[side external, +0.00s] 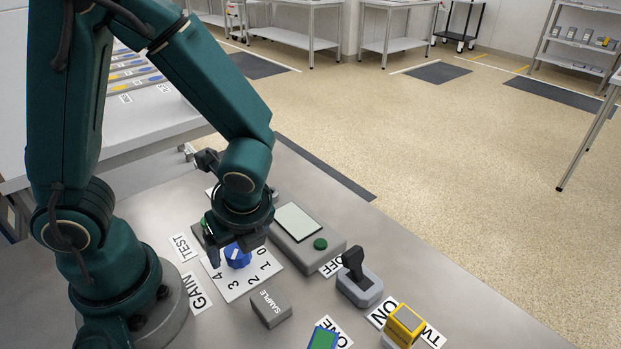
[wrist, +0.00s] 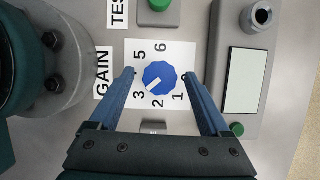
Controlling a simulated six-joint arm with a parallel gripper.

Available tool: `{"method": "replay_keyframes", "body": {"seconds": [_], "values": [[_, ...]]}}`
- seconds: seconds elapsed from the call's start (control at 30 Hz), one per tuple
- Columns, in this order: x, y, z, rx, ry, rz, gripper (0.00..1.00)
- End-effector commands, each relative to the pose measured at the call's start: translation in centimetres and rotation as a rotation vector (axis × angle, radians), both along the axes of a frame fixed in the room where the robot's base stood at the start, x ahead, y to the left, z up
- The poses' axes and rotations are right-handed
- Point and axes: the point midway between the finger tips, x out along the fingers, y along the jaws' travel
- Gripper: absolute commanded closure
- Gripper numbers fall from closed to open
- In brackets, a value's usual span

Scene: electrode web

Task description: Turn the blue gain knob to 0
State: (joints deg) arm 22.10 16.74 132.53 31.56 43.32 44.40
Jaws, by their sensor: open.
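The blue gain knob (side external: 237,257) stands on a white dial card (side external: 235,289) beside the GAIN label. It also shows in the wrist view (wrist: 160,75), many-sided, with a white pointer line aimed lower left, about toward the 3. In the wrist view 1, 2, 3, 5 and 6 show; the 0 and 4 seem hidden by the fingers. My gripper (wrist: 159,74) is open, with one finger on each side of the knob and a gap at both sides.
A grey instrument with a pale screen (side external: 298,222) and green button stands close beside the card. A grey SAMPLE block (side external: 271,308) is near the card's front. A black-handled lever switch (side external: 358,279) and a yellow switch (side external: 404,325) stand farther right. A green TEST button (wrist: 159,4) is near.

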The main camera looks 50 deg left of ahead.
Motion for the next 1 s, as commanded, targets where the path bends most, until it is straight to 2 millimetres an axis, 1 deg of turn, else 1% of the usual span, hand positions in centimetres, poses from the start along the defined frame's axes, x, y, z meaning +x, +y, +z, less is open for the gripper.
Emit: {"method": "replay_keyframes", "body": {"seconds": [0.1,0.17,0.2,0.27,0.3,0.33,0.67,0.87,1.0], "values": [[0.0,-0.01,0.02,0.0,0.0,0.0,0.19],[0.0,-0.01,0.02,0.0,0.0,0.001,0.42],[0.0,-0.01,0.03,0.0,0.0,0.001,0.57],[0.0,-0.01,0.03,0.0,0.0,0.001,0.8],[0.0,-0.01,0.03,0.0,0.0,0.001,0.96],[0.0,-0.02,0.04,0.0,0.0,0.001,1.0],[0.06,-0.03,0.04,0.0,0.0,0.049,1.0],[0.15,0.0,0.01,0.0,0.0,0.165,1.0],[0.22,0.04,0.0,0.001,0.001,0.284,1.0]]}}
